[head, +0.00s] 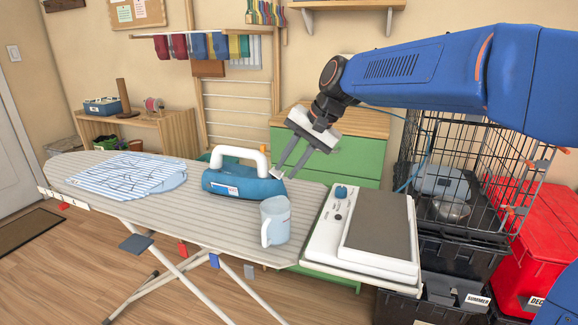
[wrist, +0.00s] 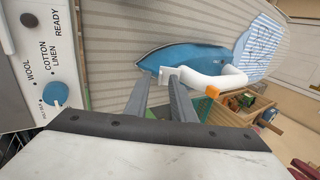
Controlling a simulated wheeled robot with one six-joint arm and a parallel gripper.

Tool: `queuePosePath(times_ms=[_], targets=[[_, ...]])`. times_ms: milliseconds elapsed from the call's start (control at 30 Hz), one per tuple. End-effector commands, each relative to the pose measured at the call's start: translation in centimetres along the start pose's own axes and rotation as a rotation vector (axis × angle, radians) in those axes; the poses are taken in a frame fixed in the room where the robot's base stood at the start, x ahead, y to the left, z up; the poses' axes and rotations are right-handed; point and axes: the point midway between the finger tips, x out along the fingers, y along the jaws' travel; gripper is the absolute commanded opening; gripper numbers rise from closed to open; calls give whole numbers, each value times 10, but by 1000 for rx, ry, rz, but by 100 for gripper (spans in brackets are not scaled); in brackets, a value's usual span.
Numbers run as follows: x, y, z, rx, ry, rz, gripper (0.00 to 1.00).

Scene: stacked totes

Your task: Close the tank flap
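A blue iron (head: 243,187) with a thick white handle (head: 240,153) stands on the ironing board; it also shows in the wrist view (wrist: 185,53). A small pale piece at its near end, apparently the tank flap (wrist: 163,75), shows just beyond my fingertips and looks raised. It is too small to tell its exact angle. My gripper (head: 284,174) points down at the iron's right end. Its two fingers are apart, with a gap between them, and hold nothing that I can see. In the wrist view my gripper (wrist: 164,83) overlaps the flap; contact cannot be told.
A white station with a grey plate and blue knob (head: 341,191) is at the board's right end. Folded striped cloth (head: 128,173) lies left. A wire cage (head: 462,170) and totes stand right.

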Motion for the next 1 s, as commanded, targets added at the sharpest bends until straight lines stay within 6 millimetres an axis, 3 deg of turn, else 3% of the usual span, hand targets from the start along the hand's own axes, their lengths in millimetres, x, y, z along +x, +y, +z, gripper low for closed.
queuePosePath(times_ms=[300,400,433,767,1000], targets=[[3,0,0,0,0,0,23],[3,0,0,0,0,0,1],[3,0,0,0,0,0,0],[3,-2,0,-1,-1,22,0],[4,-8,0,-3,0,137,0]])
